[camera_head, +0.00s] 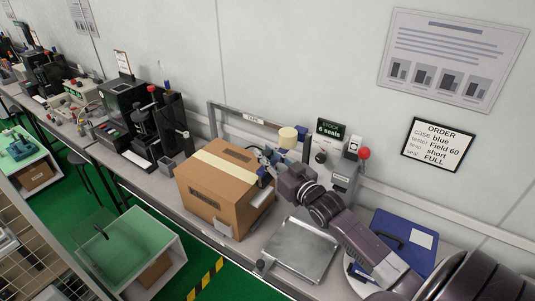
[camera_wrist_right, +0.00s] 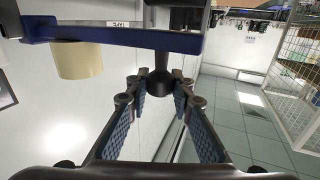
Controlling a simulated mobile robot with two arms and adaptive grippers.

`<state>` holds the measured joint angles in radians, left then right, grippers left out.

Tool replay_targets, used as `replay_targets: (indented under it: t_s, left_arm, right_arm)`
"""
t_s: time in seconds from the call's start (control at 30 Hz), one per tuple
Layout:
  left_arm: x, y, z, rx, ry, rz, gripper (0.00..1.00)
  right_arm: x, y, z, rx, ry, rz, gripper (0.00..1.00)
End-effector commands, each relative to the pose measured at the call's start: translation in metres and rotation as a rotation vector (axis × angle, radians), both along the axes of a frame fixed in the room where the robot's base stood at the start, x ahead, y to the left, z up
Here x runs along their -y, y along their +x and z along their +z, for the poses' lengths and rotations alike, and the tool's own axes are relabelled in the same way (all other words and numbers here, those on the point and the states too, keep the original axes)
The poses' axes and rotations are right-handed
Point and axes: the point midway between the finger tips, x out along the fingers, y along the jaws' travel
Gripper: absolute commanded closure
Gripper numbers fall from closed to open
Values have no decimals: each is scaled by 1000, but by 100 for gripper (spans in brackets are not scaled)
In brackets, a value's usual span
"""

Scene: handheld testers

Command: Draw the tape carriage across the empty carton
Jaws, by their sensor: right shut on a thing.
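The brown carton (camera_head: 212,205) sits on the bench, its top closed. A cream strip (camera_head: 225,167) runs across its top toward my right gripper. The tape carriage shows in the wrist view as a blue bar (camera_wrist_right: 110,34) with a cream tape roll (camera_wrist_right: 78,60) and a dark knob (camera_wrist_right: 158,83). In the head view the tape roll (camera_head: 288,137) stands behind my gripper. My right gripper (camera_head: 264,158) is at the carton's right top edge, shut on the knob; its fingertips also flank the knob in the wrist view (camera_wrist_right: 160,78). My left gripper is out of view.
A grey frame (camera_head: 252,117) labelled TAPE stands behind the carton. Right of the carton are a metal tray (camera_head: 299,246) and a blue folder (camera_head: 404,240). A seals display (camera_head: 329,130) and red-knobbed device (camera_head: 363,154) stand behind. Black test equipment (camera_head: 155,125) is at left.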

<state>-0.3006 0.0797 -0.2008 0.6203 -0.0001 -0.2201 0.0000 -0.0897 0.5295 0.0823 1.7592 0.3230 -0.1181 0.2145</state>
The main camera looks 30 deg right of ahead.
Motion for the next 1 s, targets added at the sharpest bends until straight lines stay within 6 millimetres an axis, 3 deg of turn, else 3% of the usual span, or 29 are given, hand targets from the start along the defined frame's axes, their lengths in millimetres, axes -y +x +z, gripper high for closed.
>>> replay_targets:
  t_s: [0.27,0.3,0.47,0.77,1.0]
  left_arm:
    - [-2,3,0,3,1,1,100]
    - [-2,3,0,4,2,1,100]
    - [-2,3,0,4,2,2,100]
    - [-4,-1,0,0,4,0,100]
    - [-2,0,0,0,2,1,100]
  right_arm:
    - [1,0,3,6,-2,0,100]
    - [1,0,3,6,-3,0,78]
    - [1,0,2,4,-2,0,60]
    - [0,-1,1,2,-1,0,60]
    - [0,-24,-1,0,-1,0,60]
